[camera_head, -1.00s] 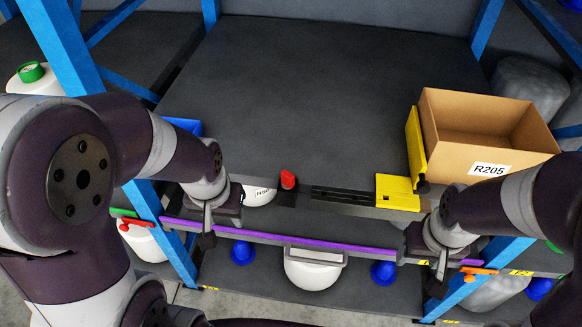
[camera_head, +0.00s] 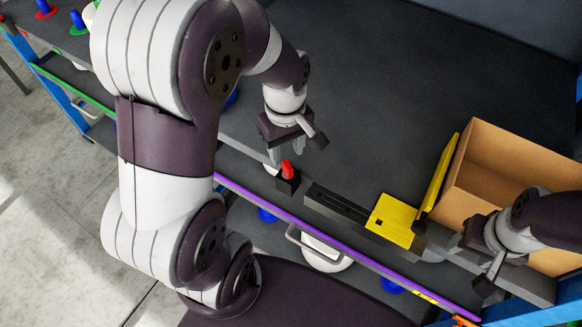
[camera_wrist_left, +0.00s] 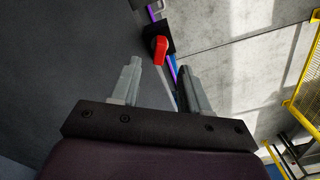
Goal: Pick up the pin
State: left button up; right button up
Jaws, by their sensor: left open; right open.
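The pin (camera_head: 287,169) shows a red top standing in a small black block at the left end of a dark bar on the shelf's front edge. Its lower part is hidden in the block. It also shows in the left wrist view (camera_wrist_left: 161,47), just beyond and between the fingertips. My left gripper (camera_head: 287,155) is open and empty, pointing down just above and behind the pin. It also shows in the left wrist view (camera_wrist_left: 160,68) with both fingers apart. My right gripper (camera_head: 491,272) is open near the front right edge, by the box.
A yellow bracket (camera_head: 391,221) with an upright yellow plate sits on the bar, right of the pin. An open cardboard box (camera_head: 480,165) stands at the right. The dark shelf top (camera_head: 380,90) behind is clear. Blue cones and a white bobbin (camera_head: 325,252) sit below.

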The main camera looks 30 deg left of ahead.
aim_at(288, 165)
pick_arm(q)
jog(key=f, duration=0.5)
jog(key=shift+s+f+p, duration=0.1)
jog(key=shift+s+p, duration=0.15)
jog(key=shift+p, duration=0.1)
jog(key=shift+w+d+f, duration=0.2)
jog(key=shift+w+f, duration=0.05)
jog(key=shift+f, duration=0.05)
jog(key=shift+s, duration=0.15)
grip_shut()
jog(key=shift+r, duration=0.15)
